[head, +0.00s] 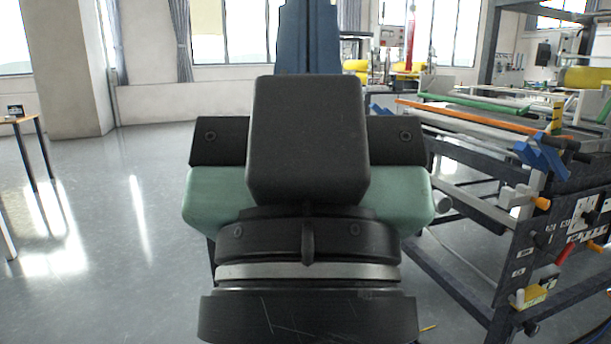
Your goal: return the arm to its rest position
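My own arm fills the middle of the head view, close to the camera. Its black round wrist part with a pale ring is at the bottom. Above it are a black block and a wide dark and green part, which looks like the body of my gripper (309,190) seen from behind. No fingertips show, so I cannot tell whether it is open or shut. Nothing held is visible.
A machine frame with rollers (480,115), blue brackets (543,157) and a control panel (585,222) stands close on the right. A small table (22,119) is at the far left. The grey floor (110,240) on the left is clear. A pillar (66,70) stands behind.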

